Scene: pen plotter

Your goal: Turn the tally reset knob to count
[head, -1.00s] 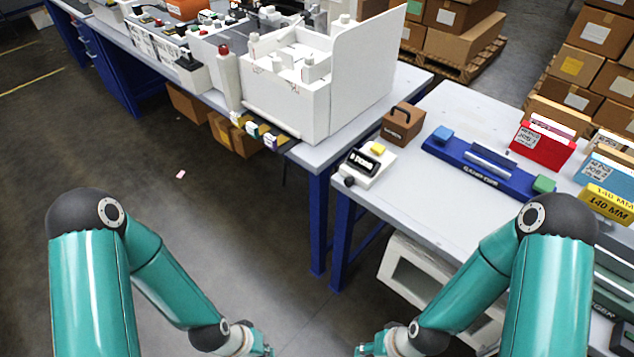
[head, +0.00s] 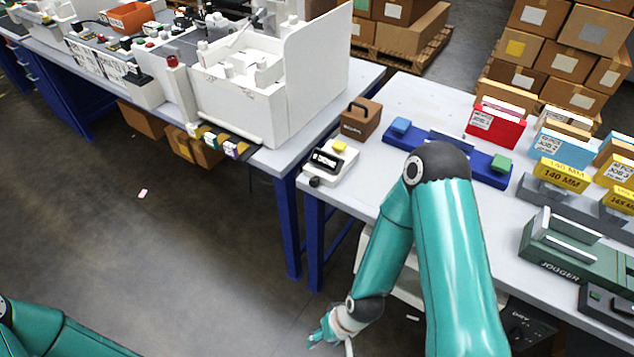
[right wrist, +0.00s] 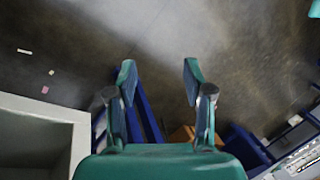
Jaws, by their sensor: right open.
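The tally counter (head: 328,163) is a small white box with a dark display and a yellow button on top. It stands at the near left corner of the right table. Its black reset knob (head: 314,182) is on the side facing left and front; its pointer setting is too small to read. My right gripper (head: 325,341) is low in front of the table, well below and apart from the counter. In the right wrist view my right gripper (right wrist: 158,82) is open and empty, with floor beyond its fingers. My left gripper is out of view; only my left arm shows at lower left.
A brown box with a handle (head: 361,119) stands just behind the counter. A blue device (head: 489,174) lies to its right, partly behind my right arm. A green jogger (head: 570,258) is at the right. The white plotter (head: 235,105) stands on the left table.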

